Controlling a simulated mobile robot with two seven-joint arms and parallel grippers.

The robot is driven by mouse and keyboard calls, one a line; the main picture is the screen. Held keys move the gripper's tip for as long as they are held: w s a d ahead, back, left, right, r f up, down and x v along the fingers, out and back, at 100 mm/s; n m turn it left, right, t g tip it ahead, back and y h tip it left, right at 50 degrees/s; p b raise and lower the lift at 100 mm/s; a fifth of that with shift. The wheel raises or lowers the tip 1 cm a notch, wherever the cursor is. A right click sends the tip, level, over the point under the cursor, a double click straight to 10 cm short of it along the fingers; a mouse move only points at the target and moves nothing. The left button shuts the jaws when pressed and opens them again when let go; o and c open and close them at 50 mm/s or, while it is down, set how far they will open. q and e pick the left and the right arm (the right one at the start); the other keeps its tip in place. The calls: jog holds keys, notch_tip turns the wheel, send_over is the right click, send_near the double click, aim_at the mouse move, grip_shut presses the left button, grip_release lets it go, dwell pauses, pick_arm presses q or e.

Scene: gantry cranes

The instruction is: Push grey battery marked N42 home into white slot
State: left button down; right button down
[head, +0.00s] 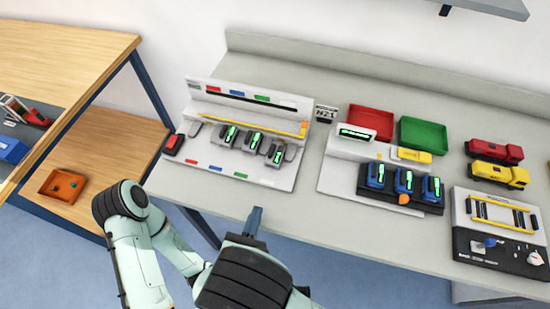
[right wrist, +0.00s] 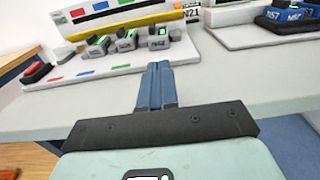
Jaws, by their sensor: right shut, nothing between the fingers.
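Three grey batteries with green strips, the left one (head: 228,135), the middle one (head: 251,142) and the right one (head: 275,152), stand in a row in the white rack (head: 225,162). In the right wrist view the middle battery (right wrist: 126,42) and right battery (right wrist: 159,40) carry labels too small to read surely, so I cannot tell which is N42 or how deep each sits. My right gripper (head: 255,212) is shut and empty, in front of the rack and apart from it; its blue fingers (right wrist: 160,68) show together. My left gripper is not in view.
An N21 sign (head: 325,114) stands right of the rack. A second white station (head: 337,180) holds blue batteries (head: 404,182). Red (head: 370,122) and green (head: 423,134) trays and toy trucks (head: 497,174) lie further right. The bench front before the rack is clear.

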aim_at(274, 164)
jog(key=shift+w+d+r, duration=0.15)
jog(key=shift+w+d, duration=0.1)
jog(key=shift+w, duration=0.35)
jog(key=p+x, duration=0.2)
jog(key=x, duration=0.9)
jog(key=shift+w, duration=0.3)
jog(key=p+x, duration=0.1)
jog(key=x, duration=0.2)
jog(key=shift+w+d, duration=0.2)
jog(key=shift+w, duration=0.1)
jog(key=shift+s, duration=0.15)
jog(key=shift+a, duration=0.1)
